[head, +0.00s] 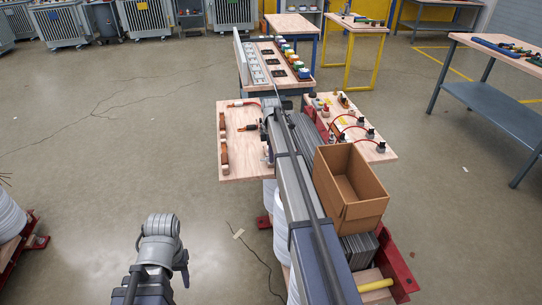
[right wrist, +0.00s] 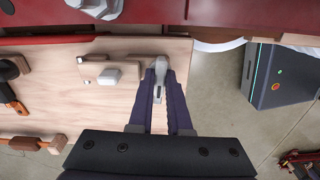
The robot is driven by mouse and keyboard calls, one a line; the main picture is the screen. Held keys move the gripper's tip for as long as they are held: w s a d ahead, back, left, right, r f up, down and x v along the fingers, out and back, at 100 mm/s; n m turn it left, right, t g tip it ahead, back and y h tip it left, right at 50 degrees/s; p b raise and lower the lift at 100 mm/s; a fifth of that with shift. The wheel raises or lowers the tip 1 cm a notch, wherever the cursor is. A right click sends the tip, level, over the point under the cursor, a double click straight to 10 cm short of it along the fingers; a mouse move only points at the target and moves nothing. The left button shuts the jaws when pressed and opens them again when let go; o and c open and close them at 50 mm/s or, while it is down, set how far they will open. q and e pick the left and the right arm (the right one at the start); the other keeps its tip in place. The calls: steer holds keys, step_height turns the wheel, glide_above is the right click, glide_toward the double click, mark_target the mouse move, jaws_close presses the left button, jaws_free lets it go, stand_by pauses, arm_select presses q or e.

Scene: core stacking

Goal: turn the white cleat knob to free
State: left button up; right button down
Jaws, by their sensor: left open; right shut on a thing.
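The white cleat knob (right wrist: 160,65) shows pale between my fingertips in the right wrist view, over the light wooden board (right wrist: 120,110). My right gripper (right wrist: 160,78) is shut on it, and the fingers cover part of it. I cannot tell how far the knob is turned. A wooden block with a white rounded piece (right wrist: 108,76) lies just left of my fingers. In the head view the same wooden board (head: 240,165) is at the middle, and my right arm hides the knob.
Orange-handled tools (right wrist: 14,105) lie on the board's left part. A red beam (right wrist: 220,12) runs along the top of the wrist view. In the head view an open cardboard box (head: 348,190) stands right of my right arm. Open floor (head: 110,160) lies to the left.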

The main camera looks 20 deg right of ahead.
steer(key=shift+n, duration=0.5)
steer(key=c, duration=0.9)
jaws_free()
steer(key=shift+o, duration=0.2)
